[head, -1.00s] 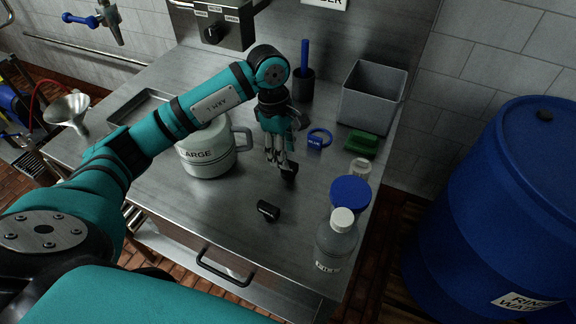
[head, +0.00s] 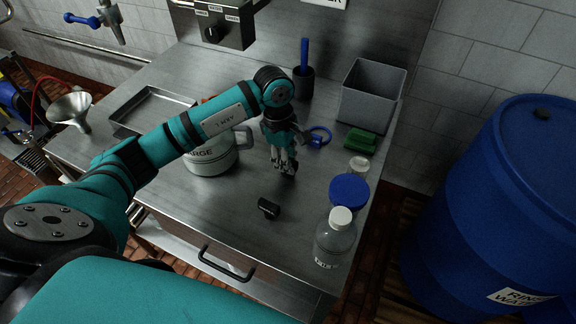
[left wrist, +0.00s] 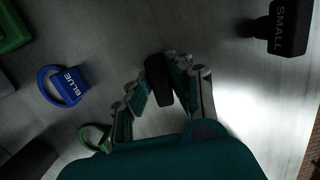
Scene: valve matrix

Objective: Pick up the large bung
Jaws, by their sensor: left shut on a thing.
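My left gripper (head: 285,170) is shut on a black bung, which shows between the fingers in the left wrist view (left wrist: 158,78). In the head view the fingers hide most of this bung. No label shows on it, and I cannot tell whether it touches the bench. A second black bung (head: 268,208) lies on the bench, nearer the front edge. In the left wrist view this other bung (left wrist: 288,30) reads SMALL. My right gripper is not in view.
A white jug (head: 212,160) stands left of the gripper. A blue ring tag (head: 318,137), green block (head: 361,141) and grey bin (head: 373,95) are behind right. A blue-lidded jar (head: 349,192) and a clear bottle (head: 334,240) stand right.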

